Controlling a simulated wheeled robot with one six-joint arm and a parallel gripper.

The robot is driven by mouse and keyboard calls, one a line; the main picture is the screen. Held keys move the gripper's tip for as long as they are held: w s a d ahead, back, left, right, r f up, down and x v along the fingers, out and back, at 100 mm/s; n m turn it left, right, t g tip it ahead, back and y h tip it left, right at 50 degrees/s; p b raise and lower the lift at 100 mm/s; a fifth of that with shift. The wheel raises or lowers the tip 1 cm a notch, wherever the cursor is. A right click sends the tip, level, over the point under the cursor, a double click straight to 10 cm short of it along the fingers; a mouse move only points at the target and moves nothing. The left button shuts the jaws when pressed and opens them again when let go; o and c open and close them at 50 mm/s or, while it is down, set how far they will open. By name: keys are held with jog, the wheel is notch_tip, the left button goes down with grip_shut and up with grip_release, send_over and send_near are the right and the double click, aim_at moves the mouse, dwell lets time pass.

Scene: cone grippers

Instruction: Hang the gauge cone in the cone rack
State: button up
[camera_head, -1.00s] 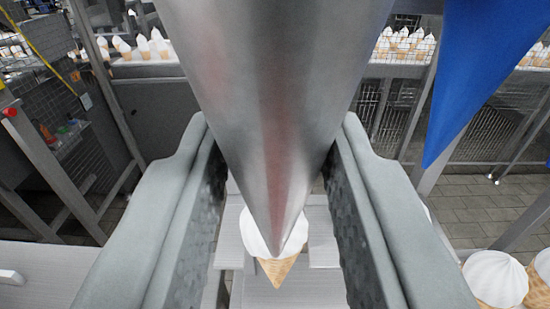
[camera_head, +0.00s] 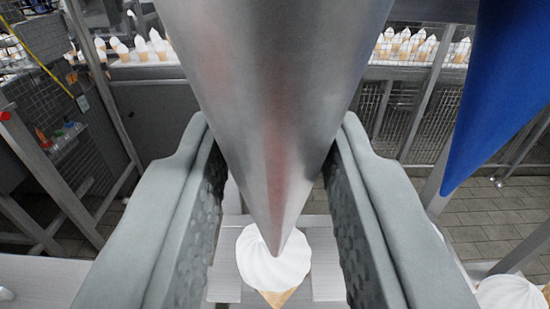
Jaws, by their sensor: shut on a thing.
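A large polished metal cone, which looks like the gauge cone (camera_head: 275,100), fills the top middle of the view, point down. My gripper (camera_head: 278,215) is shut on it, with one textured pad on each side. The tip of the cone shows in front of a white-topped ice cream cone (camera_head: 262,262) below; I cannot tell whether they touch. A blue cone (camera_head: 500,80) hangs point down at the right, apart from my gripper. I cannot make out for sure which part is the cone rack. The top of the metal cone is out of view.
A pale slatted surface (camera_head: 225,283) lies below my gripper. Another white-topped cone (camera_head: 512,293) is at the bottom right. Grey posts and mesh panels (camera_head: 415,115) stand behind, with rows of ice cream cones on far shelves. Tiled floor shows at the right.

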jog(key=shift+w, duration=1.1)
jog(key=shift+w, duration=0.35)
jog(key=shift+w, duration=0.9)
jog(key=shift+f, duration=0.6)
dwell(1.5)
jog(key=o, duration=1.3)
jog(key=shift+s, duration=0.1)
jog(key=shift+s, duration=4.45)
